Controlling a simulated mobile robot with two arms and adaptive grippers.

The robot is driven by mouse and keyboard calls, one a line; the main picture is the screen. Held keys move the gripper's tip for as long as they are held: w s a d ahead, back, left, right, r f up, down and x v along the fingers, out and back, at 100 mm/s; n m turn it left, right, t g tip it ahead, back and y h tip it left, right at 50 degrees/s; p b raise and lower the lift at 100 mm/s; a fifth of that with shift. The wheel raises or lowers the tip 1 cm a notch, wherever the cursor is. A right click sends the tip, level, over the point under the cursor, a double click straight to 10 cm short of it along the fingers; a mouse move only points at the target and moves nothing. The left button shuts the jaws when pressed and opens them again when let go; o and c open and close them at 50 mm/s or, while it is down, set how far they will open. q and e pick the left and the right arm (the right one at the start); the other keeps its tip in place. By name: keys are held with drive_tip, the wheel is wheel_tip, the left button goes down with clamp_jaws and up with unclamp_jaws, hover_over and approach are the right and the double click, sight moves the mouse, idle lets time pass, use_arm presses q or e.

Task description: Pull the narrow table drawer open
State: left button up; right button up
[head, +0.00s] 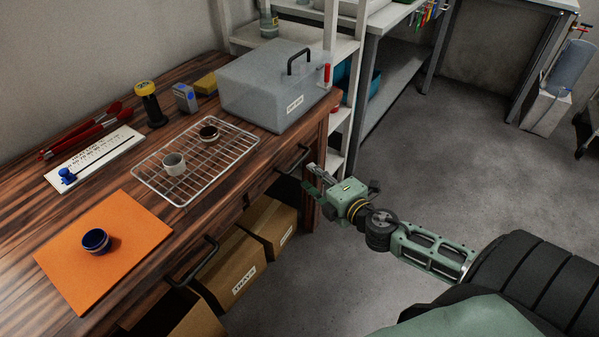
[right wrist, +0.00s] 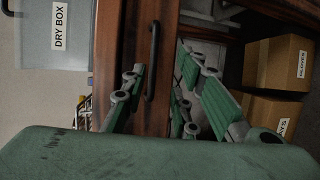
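The wooden table (head: 120,170) has two drawer fronts with dark bar handles on its near side. The narrow drawer's handle (head: 293,160) is at the table's far right end, below the grey box. In the right wrist view this handle (right wrist: 152,62) stands out from the brown drawer front (right wrist: 168,40). My right gripper (head: 313,180) is open and faces that front. Its fingers (right wrist: 158,85) appear on either side of the handle's line; I cannot tell whether they reach around it. The drawer looks closed. My left gripper is not in view.
The other handle (head: 195,262) is nearer, on the wider front. Cardboard boxes (head: 232,268) stand under the table. On top are a grey dry box (head: 262,95), a wire rack (head: 225,160) and an orange mat (head: 130,225).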

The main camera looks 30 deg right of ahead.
sight(300, 160)
drive_tip(key=shift+w+a+r, duration=0.2)
drive_tip(key=shift+w+r, duration=0.15)
drive_tip(key=shift+w, duration=0.4)
drive_tip(key=shift+w+f, duration=0.2)
drive_tip(key=shift+w, duration=0.85)
drive_tip(key=shift+w+f, duration=0.25)
drive_tip(key=shift+w, duration=0.75)
drive_tip(key=shift+w+f, duration=0.2)
drive_tip(key=shift+w, duration=0.85)
clamp_jaws()
